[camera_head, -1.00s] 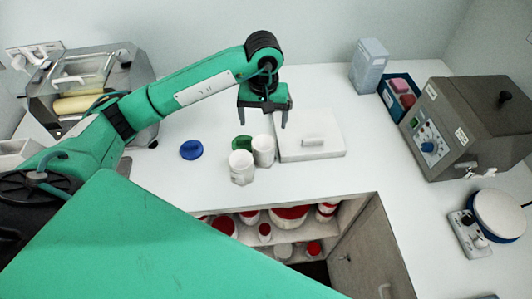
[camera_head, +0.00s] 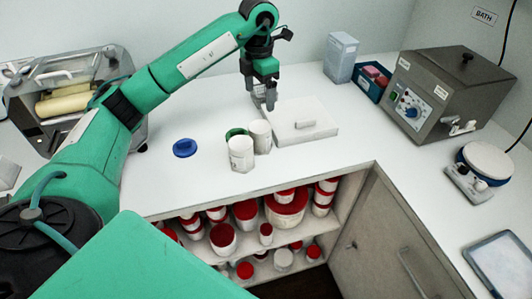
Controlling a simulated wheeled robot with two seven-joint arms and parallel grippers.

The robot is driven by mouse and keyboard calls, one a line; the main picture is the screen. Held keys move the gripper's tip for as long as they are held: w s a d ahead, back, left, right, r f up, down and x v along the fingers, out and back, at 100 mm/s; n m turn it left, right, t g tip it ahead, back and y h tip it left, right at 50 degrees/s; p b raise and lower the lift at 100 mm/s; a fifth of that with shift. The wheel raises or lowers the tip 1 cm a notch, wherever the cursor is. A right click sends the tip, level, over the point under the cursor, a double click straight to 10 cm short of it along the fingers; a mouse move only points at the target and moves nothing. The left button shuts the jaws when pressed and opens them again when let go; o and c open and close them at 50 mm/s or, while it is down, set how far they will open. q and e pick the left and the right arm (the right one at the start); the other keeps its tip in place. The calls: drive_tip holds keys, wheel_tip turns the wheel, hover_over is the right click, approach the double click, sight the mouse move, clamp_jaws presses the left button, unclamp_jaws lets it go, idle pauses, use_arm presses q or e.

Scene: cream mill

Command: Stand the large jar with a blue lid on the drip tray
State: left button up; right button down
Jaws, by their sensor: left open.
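A blue lid (camera_head: 185,147) lies on the white counter; no large jar shows clearly under it. Two white jars stand to its right, a nearer one (camera_head: 241,153) and a farther one (camera_head: 260,136), close together. My left gripper (camera_head: 264,107) is open and empty, pointing down above the counter behind the jars, beside the slab's left edge. My right gripper is out of view.
Shelves under the counter hold several red-lidded jars (camera_head: 222,238). A roller machine (camera_head: 70,95) stands at the left. A white-blue box (camera_head: 340,58), a blue rack (camera_head: 371,82), a grey bath (camera_head: 450,85) and a round-topped device (camera_head: 484,163) stand right. The front-left counter is clear.

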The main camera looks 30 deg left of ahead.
use_arm(q)
drive_tip(key=n, duration=0.1)
drive_tip(key=p, duration=0.1)
hover_over(260, 132)
drive_tip(key=s+d, duration=0.2)
wheel_tip(260, 132, down, 9)
drive_tip(key=shift+n, duration=0.3)
drive_tip(key=f, duration=0.1)
drive_tip(key=f+p, duration=0.2)
drive_tip(key=f, duration=0.1)
drive_tip(key=shift+s+a+f, duration=0.1)
drive_tip(key=shift+s+a, duration=0.05)
drive_tip(key=shift+s, duration=0.2)
drive_tip(key=shift+f, duration=0.25)
drive_tip(key=shift+c, duration=0.9)
drive_tip(key=c, duration=0.9)
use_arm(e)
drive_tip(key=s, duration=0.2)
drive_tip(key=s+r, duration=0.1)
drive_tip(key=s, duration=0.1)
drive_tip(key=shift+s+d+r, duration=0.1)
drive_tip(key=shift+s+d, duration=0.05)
use_arm(q)
drive_tip(key=shift+r, duration=0.1)
drive_tip(key=shift+c, duration=0.2)
